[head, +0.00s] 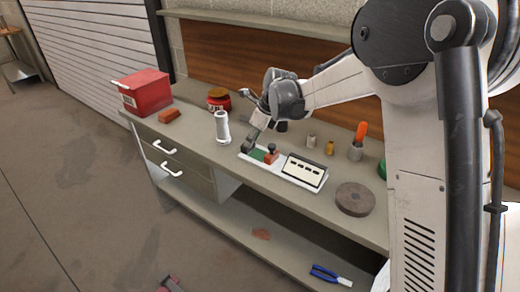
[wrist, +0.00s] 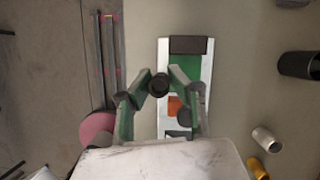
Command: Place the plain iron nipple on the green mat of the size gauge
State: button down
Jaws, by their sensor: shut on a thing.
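The plain iron nipple (wrist: 158,85) shows end-on in the wrist view as a small dark round piece between the fingertips of my gripper (wrist: 159,82). My gripper is shut on it, over the left edge of the size gauge (wrist: 165,60). The green mat (wrist: 198,68) is just to the right of the nipple in that view, partly covered by a finger. In the head view my gripper (head: 256,132) is above the left end of the white gauge (head: 285,173), by its green mat (head: 258,155). The nipple's height above the gauge is hard to tell.
The gauge carries a dark block (wrist: 188,45) and an orange block (wrist: 175,107). A pale nipple (head: 311,141), a brass piece (head: 329,148) and a black cylinder (wrist: 300,65) stand to the right. A white upright cylinder (head: 222,127) stands left of the gauge.

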aim_at(257, 154)
jog(key=w+d+f, duration=0.2)
jog(key=w, duration=0.1)
jog(key=shift+d+f, duration=0.2)
jog(key=shift+d, duration=0.05)
jog(key=shift+f, duration=1.95)
jog(key=shift+f, duration=0.1)
jog(key=shift+f, duration=0.1)
jog(key=c, duration=1.6)
grip_release()
